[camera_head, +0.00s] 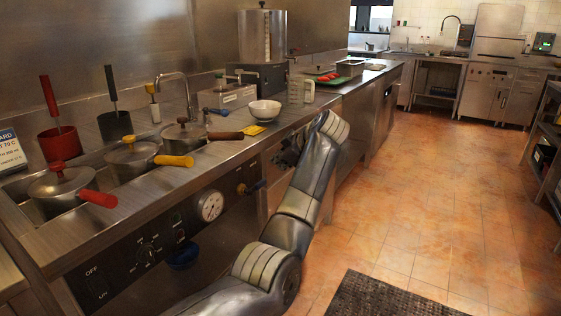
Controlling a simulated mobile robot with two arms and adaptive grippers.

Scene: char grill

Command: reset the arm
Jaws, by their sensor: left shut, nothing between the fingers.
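My left arm (301,200) rises from the bottom middle and bends at the top, in front of the steel counter. My left gripper (283,158) is small and dark, beside the counter's front panel just below its edge. It is shut and empty. Part of it is hidden behind my arm, and I cannot tell whether it touches the panel. My right gripper is not in view.
The counter (228,152) holds lidded pots with red (98,198) and yellow (174,160) handles, a white bowl (264,110) and a glass mug (301,91).

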